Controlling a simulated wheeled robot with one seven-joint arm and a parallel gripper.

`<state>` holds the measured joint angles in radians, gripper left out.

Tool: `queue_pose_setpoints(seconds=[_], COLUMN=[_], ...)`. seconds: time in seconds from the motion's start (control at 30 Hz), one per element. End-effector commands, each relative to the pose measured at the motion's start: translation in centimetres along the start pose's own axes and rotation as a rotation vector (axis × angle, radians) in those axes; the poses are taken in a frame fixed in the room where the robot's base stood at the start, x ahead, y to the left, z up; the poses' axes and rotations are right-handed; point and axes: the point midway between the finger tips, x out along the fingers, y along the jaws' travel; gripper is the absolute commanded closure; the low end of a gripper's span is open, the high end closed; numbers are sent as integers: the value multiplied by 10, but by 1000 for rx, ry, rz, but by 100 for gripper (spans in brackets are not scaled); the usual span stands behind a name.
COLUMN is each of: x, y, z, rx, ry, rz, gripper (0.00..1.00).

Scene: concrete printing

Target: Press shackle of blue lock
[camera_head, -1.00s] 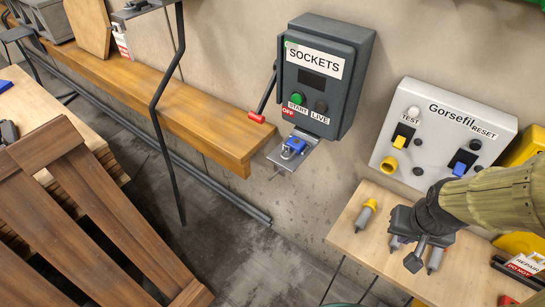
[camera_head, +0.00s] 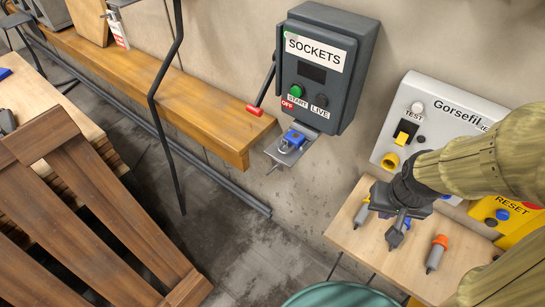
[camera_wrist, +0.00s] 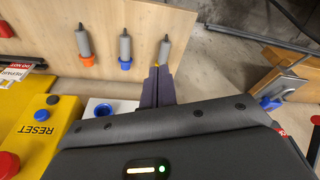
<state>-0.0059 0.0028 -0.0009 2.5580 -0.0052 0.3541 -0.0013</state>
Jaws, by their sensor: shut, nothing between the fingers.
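The blue lock (camera_head: 294,138) lies on a small metal shelf (camera_head: 276,155) under the grey SOCKETS box, its metal shackle towards the shelf's front edge. In the wrist view the blue lock (camera_wrist: 270,102) shows at the right, partly cut off by my gripper's body. My gripper (camera_head: 396,238) is shut and empty, above the small wooden table, to the right of and apart from the lock. Its closed fingers show in the wrist view (camera_wrist: 161,70), beside the grey plugs.
The SOCKETS box (camera_head: 323,72) has a red-tipped lever (camera_head: 254,110) at its left. The white Gorsefil panel (camera_head: 441,118) is behind my arm. Grey plugs, one with an orange end (camera_head: 437,252), lie on the wooden table (camera_head: 350,240). A wooden bench (camera_head: 150,90) is left of the lock.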

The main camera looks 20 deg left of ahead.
Motion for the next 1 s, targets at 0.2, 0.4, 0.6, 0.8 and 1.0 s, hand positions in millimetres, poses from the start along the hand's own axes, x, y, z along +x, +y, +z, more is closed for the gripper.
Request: queue_pose_setpoints(seconds=[0.2,0.4,0.6,0.8,1.0], x=[10,26,38,44,44], y=[-22,-57,-88,-128,-185], z=[2,6,4,-7,-19], rx=[-223,-650,-1084,-1500,-1876], ry=[-98,-264,-408,-511,-558], rz=[18,96,243,462,761], gripper=[100,100,100,100,100])
